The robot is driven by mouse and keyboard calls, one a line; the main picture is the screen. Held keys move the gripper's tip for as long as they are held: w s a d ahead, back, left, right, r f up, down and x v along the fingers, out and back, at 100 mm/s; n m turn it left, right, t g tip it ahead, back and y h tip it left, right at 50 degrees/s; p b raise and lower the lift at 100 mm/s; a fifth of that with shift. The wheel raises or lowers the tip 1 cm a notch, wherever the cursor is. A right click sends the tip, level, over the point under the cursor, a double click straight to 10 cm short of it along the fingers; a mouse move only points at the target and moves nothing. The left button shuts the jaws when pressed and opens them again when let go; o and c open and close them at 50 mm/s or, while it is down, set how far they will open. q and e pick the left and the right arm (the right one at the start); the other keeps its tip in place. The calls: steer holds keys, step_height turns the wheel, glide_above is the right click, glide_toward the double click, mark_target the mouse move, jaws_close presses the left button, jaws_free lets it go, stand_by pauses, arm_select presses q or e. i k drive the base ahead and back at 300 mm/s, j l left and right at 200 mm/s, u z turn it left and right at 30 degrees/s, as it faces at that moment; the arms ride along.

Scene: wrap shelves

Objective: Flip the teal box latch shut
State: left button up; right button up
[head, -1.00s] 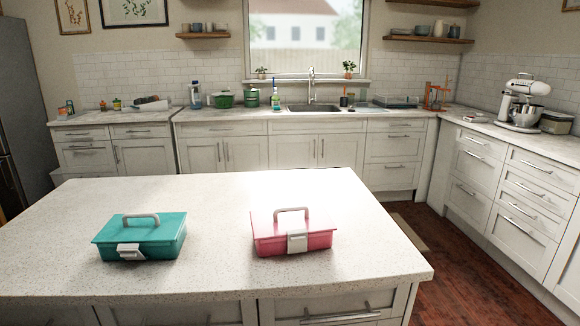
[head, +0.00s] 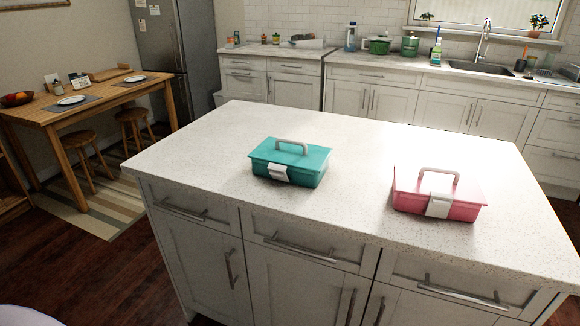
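The teal box (head: 289,163) sits upright on the white speckled island top (head: 225,145), left of a pink box. Its lid is down and its grey handle (head: 291,146) stands up. Its white latch (head: 278,172) is on the front face and appears to stick out a little at the bottom; its exact angle is too small to tell. Neither of my grippers shows in the head view.
The pink box (head: 437,192) with a white latch stands to the right on the island. The island top left of the teal box is clear. A wooden table (head: 85,107) with stools (head: 135,122) stands at the left. Counters line the back wall.

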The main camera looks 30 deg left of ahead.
mark_target(277, 172)
steer(key=i+l+u, duration=0.1)
steer(key=u, duration=0.3)
steer(key=l+u, duration=0.55)
steer(key=u, duration=0.25)
